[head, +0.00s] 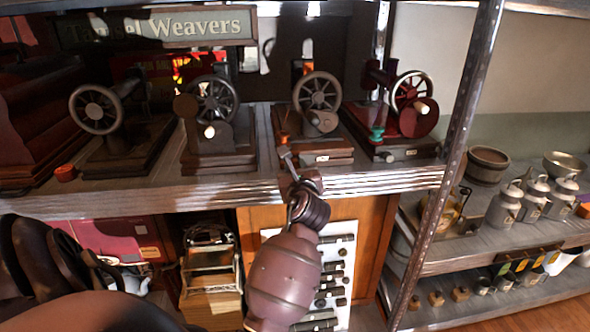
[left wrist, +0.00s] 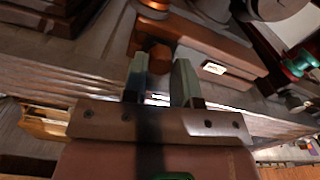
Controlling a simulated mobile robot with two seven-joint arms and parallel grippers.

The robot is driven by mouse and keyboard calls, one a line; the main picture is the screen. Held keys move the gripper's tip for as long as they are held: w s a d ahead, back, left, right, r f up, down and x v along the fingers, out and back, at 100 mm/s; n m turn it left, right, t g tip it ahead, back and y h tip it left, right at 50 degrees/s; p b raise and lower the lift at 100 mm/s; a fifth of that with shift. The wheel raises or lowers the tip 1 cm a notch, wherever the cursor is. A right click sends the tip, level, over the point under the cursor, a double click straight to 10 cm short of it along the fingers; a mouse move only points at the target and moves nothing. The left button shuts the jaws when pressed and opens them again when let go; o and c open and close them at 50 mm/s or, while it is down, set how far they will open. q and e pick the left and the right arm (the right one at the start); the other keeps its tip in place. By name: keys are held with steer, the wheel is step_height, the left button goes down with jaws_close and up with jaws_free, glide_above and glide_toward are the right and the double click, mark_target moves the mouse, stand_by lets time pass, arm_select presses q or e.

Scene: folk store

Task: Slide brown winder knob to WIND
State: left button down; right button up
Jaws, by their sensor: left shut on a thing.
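The brown winder knob (left wrist: 160,57) sits on the front edge of a brown-based winding machine (head: 318,150). In the left wrist view it lies between the two grey fingers of my left gripper (left wrist: 160,74), which is shut on it. In the head view my left gripper (head: 288,157) reaches up from below to the front left corner of that machine's base. The fingers hide most of the knob there. A small pale label (left wrist: 214,68) is on the base front, too small to read. I cannot make out a WIND mark. My right gripper is not in view.
Similar machines stand on both sides: a dark one (head: 215,130) at left, a red one (head: 400,115) at right with a teal knob (head: 376,135). The shelf edge (head: 370,180) runs just below. A metal upright (head: 462,130) stands at right.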

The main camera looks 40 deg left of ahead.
arm_select(q)
steer(key=w+d+p, duration=0.1)
steer(key=w+d, duration=0.1)
steer(key=shift+w+d, duration=0.1)
steer(key=shift+w, duration=0.25)
steer(key=c, duration=1.3)
jaws_free()
steer(key=shift+c, duration=0.2)
steer(key=o, duration=0.4)
steer(key=shift+w+d, duration=0.15)
steer(key=shift+o, duration=0.2)
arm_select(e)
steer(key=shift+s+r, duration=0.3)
arm_select(q)
steer(key=b+v, duration=0.1)
steer(key=v, duration=1)
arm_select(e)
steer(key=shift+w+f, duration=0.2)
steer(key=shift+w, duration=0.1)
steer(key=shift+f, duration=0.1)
